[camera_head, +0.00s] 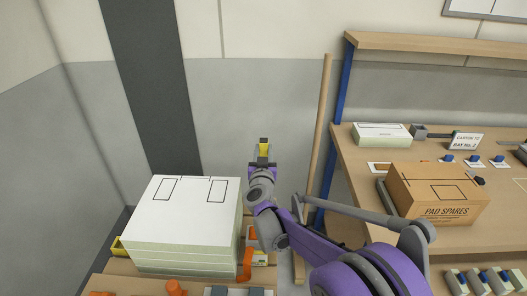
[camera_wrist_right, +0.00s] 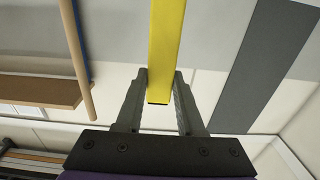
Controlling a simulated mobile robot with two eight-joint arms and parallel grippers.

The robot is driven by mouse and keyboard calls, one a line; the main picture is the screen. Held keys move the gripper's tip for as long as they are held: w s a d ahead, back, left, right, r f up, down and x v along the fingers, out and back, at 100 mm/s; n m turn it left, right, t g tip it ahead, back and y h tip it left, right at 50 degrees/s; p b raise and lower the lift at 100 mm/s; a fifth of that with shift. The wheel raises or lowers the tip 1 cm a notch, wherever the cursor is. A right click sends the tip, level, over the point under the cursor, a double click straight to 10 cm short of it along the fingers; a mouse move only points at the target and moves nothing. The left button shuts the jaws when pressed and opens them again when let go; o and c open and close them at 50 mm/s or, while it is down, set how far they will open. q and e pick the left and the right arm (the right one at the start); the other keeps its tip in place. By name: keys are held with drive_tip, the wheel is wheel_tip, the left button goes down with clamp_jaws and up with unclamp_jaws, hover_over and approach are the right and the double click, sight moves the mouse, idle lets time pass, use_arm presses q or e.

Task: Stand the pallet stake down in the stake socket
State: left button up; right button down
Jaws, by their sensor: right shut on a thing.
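My right gripper (camera_head: 263,158) is raised in front of the grey wall, near the middle of the head view. It is shut on the yellow pallet stake (camera_head: 264,149), of which only a short yellow part shows there. In the right wrist view the stake (camera_wrist_right: 166,45) is a long yellow bar. It runs from between the two fingers of the gripper (camera_wrist_right: 160,100) out past the top edge. I cannot make out the stake socket for certain. My left gripper is not in view.
A stack of white panels (camera_head: 195,215) stands low at left. Orange parts (camera_head: 246,264) and a small yellow part (camera_head: 118,246) are near its base. A wooden pole (camera_head: 320,140) leans by the workbench (camera_head: 365,165), which bears a carton (camera_head: 435,195).

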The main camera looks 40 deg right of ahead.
drive_tip(key=shift+f+b, duration=1.25)
drive_tip(key=shift+f, duration=0.35)
drive_tip(key=shift+c, duration=2.2)
unclamp_jaws()
drive_tip(key=shift+a, duration=0.1)
drive_tip(key=v, duration=0.8)
